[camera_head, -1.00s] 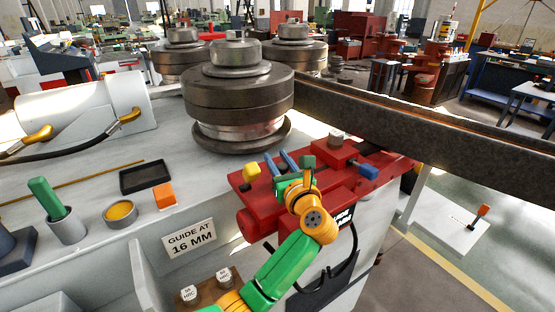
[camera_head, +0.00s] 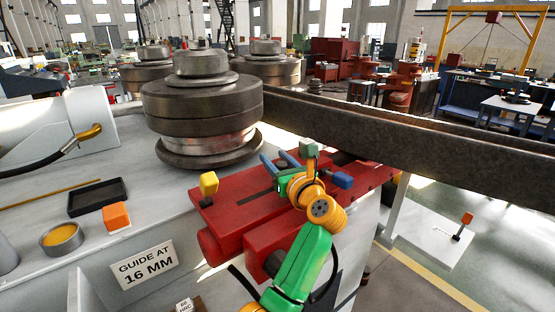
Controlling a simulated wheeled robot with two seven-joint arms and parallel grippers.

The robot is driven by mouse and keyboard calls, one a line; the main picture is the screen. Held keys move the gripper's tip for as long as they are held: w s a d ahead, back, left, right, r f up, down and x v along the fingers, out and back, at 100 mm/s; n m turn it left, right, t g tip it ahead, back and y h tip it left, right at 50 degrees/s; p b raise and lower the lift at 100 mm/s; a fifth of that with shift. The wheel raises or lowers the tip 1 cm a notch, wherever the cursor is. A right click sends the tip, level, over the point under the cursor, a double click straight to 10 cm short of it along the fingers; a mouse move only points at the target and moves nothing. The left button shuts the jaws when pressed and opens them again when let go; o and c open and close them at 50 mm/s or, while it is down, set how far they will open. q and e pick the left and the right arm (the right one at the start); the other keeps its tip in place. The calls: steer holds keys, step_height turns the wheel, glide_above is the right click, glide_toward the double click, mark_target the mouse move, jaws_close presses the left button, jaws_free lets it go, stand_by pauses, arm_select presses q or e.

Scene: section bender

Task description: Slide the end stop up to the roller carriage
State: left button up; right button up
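The large stacked steel roller (camera_head: 202,115) stands at the left of the machine. I cannot tell for sure which red part is the end stop. My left gripper (camera_head: 277,160), at the end of a green and orange arm, is over the right half of the red assembly. Its two blue fingers are apart with nothing visible between them. The arm hides part of the red assembly. My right gripper is not in view.
A long dark steel beam (camera_head: 400,125) crosses behind the red assembly to the right. On the grey bench top are a black tray (camera_head: 98,197), an orange block (camera_head: 116,217) and a yellow-filled cup (camera_head: 62,238). A "GUIDE AT 16 MM" sign (camera_head: 146,266) is on the front.

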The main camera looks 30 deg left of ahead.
mark_target(285, 168)
arm_select(q)
steer(key=shift+o, duration=0.9)
steer(key=shift+s, duration=0.1)
steer(key=shift+w+d+f, duration=0.1)
steer(key=shift+w, duration=0.15)
steer(key=b+v, duration=0.3)
steer(key=v, duration=0.4)
steer(key=shift+s, duration=0.1)
steer(key=shift+d, duration=0.15)
